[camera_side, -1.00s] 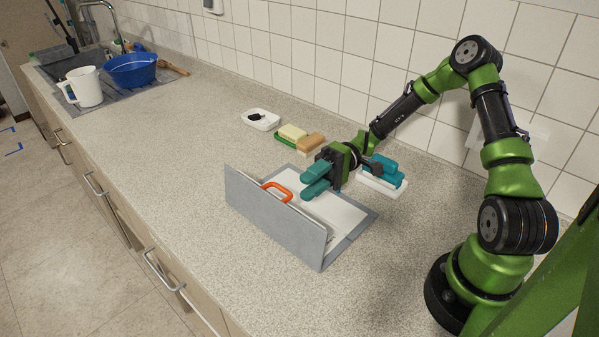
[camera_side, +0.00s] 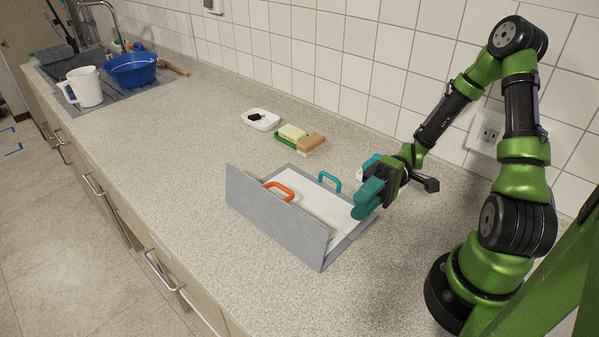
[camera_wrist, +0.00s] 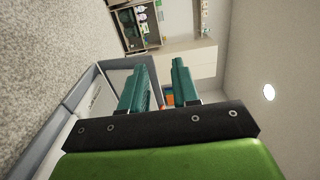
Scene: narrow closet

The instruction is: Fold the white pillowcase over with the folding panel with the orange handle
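The folding board lies on the counter, with its grey panel with the orange handle (camera_side: 272,225) standing steeply raised along the near-left side. The orange handle (camera_side: 279,190) shows at the panel's upper edge. The white pillowcase (camera_side: 312,203) lies flat on the board behind the panel, its near part hidden by it. A teal handle (camera_side: 330,181) stands at the board's far side. My gripper (camera_side: 364,202) is at the board's right end, above its edge and apart from the orange handle. In the wrist view its teal fingers (camera_wrist: 160,92) are apart, with a bit of orange beyond and no object held.
A green-and-yellow sponge and a brown block (camera_side: 311,144) sit behind the board, with a white dish (camera_side: 261,120) farther left. A white mug (camera_side: 85,87) and blue bowl (camera_side: 131,70) stand far left. The tiled wall bounds the back.

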